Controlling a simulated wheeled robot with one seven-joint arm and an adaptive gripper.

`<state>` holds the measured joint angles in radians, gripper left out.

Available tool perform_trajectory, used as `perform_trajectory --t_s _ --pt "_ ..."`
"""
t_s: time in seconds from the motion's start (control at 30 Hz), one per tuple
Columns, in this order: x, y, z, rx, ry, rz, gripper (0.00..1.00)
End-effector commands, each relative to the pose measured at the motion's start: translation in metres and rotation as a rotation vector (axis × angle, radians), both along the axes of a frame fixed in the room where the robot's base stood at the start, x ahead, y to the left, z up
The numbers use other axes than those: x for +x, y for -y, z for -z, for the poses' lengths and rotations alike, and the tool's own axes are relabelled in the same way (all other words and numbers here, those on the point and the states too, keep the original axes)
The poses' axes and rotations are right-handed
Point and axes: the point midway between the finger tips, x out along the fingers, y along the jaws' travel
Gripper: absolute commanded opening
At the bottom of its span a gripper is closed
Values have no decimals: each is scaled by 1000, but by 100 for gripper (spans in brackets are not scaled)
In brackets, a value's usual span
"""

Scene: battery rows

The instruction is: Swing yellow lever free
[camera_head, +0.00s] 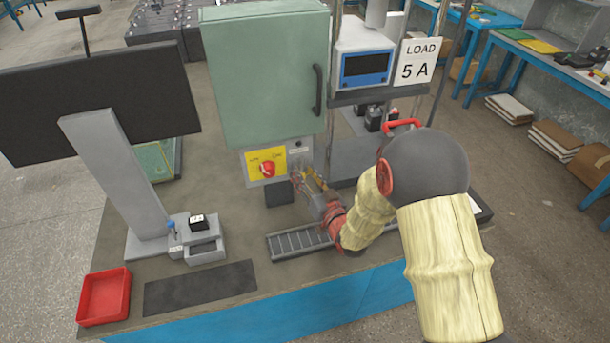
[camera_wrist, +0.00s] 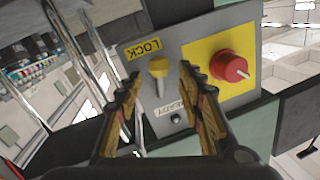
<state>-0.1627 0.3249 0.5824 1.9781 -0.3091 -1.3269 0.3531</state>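The yellow lever (camera_wrist: 158,68) stands on a grey panel between a yellow LOCK label (camera_wrist: 143,49) and a white READY label (camera_wrist: 177,106). Its yellow knob and pale stem show between my fingers, apart from both. My gripper (camera_wrist: 160,77) is open, with one finger on each side of the lever. In the head view my gripper (camera_head: 308,180) reaches the panel under the green cabinet (camera_head: 265,75), and the lever there is hidden or too small to make out.
A red rotary knob (camera_wrist: 229,66) on a yellow plate sits just right of the lever. Metal rails (camera_wrist: 88,50) run at the left in the wrist view. A monitor (camera_head: 95,105), red tray (camera_head: 104,297) and grey slotted rack (camera_head: 298,242) stand on the bench.

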Motion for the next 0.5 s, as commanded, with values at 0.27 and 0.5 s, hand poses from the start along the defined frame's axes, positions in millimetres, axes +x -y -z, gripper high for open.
perform_trajectory --t_s 0.27,0.5 --pt "0 0 0 0 0 0 22" --pt "0 0 0 0 0 0 9"
